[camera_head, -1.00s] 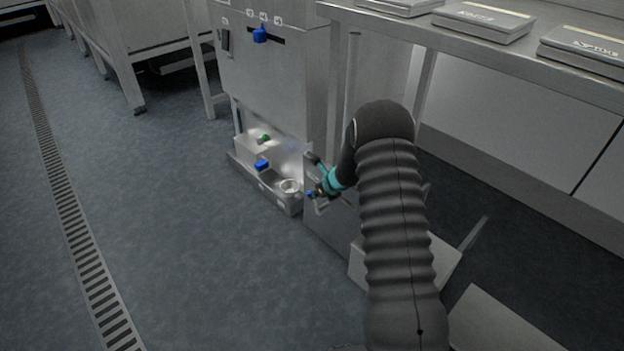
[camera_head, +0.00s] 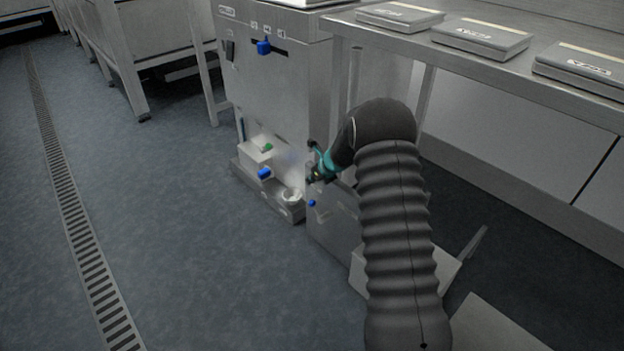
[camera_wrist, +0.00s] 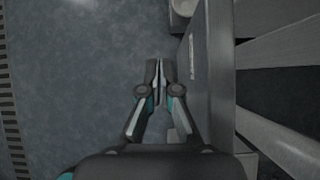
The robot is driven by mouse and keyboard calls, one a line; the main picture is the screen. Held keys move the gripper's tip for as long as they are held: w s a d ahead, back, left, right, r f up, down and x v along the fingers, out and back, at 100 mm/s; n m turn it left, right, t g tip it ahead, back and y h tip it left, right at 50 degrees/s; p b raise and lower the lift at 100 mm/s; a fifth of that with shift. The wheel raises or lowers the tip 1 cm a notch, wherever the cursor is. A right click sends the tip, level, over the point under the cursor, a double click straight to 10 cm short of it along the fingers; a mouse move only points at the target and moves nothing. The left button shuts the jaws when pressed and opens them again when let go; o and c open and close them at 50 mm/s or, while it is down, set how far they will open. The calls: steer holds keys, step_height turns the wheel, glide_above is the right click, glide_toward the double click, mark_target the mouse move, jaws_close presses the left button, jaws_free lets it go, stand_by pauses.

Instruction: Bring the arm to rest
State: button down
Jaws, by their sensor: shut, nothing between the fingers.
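My gripper (camera_head: 312,161) is at the end of my dark, ribbed arm, in front of the lower part of the metal machine (camera_head: 270,75). In the wrist view my gripper (camera_wrist: 161,68) points down toward the floor with its two fingers together and nothing between them. In the wrist view a grey metal side with a pale label lies close to the right of the fingers. My arm hides part of the machine's right side and the space under the bench.
A steel bench (camera_head: 480,60) with several grey flat boxes stands at the right. The machine's base holds a blue knob (camera_head: 264,173), a green piece (camera_head: 267,147) and a round white cup (camera_head: 291,195). Open blue-grey floor (camera_head: 170,230) with a drain grate (camera_head: 75,215) lies at the left.

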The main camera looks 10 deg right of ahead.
stand_by(0.3)
steer(key=s+a+n+g, duration=0.2)
steer(key=s+n+g, duration=0.2)
steer(key=s+n, duration=0.9)
steer(key=s+d+r+n+t+h, duration=0.1)
steer(key=s+r+n+h, duration=0.1)
steer(key=s+r+n, duration=0.6)
steer(key=s+d+r+n+t+h, duration=0.1)
steer(key=s+r+n, duration=0.8)
steer(key=s+r, duration=1.3)
steer(key=s+t+h, duration=0.1)
steer(key=s, duration=0.6)
steer(key=shift+s+r+t, duration=0.2)
steer(key=shift+r+t, duration=0.05)
steer(key=shift+t, duration=0.05)
